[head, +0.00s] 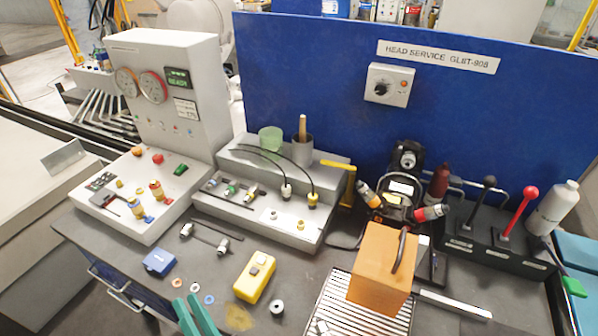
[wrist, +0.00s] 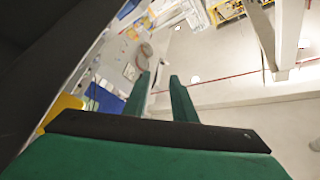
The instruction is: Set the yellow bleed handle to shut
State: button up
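A yellow L-shaped handle (head: 349,186), which looks like the bleed handle, is at the right end of the grey stepped manifold block (head: 262,211) in the head view. One arm of it runs along the top edge and the other hangs down; which setting this is, I cannot tell. My gripper (head: 187,300) shows as two green fingers at the bottom edge, well in front and left of the handle. The wrist view shows the fingers (wrist: 156,80) apart with nothing between them. I cannot make out the handle in the wrist view.
An orange block (head: 380,268) with a dark handle stands on a slatted tray (head: 335,303). A yellow box (head: 254,277) and a blue box (head: 160,262) lie on the bench. Black hoses arch over the manifold. Red and black levers (head: 519,210) stand at right.

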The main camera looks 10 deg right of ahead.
aim_at(330, 163)
jog(key=w+d+r+m+t+h, duration=0.4)
jog(key=w+d+r+m+h, duration=0.55)
jog(key=w+d+r, duration=1.05)
jog(key=w+d+f+m+g+h, duration=0.1)
jog(key=w+d+m+g+h, duration=0.25)
jog(key=d+m+h, duration=0.45)
jog(key=w+d+f+m+g+h, duration=0.1)
jog(key=d+f+m+g+h, duration=0.2)
jog(key=d+f, duration=0.55)
jog(key=shift+g+y, duration=0.55)
jog(key=shift+g, duration=0.1)
jog(key=x, duration=0.6)
jog(key=a+f+x, duration=0.1)
jog(key=x, duration=0.3)
jog(key=shift+w+f, duration=0.1)
jog(key=shift+w, duration=0.2)
jog(key=shift+c, duration=0.3)
grip_shut()
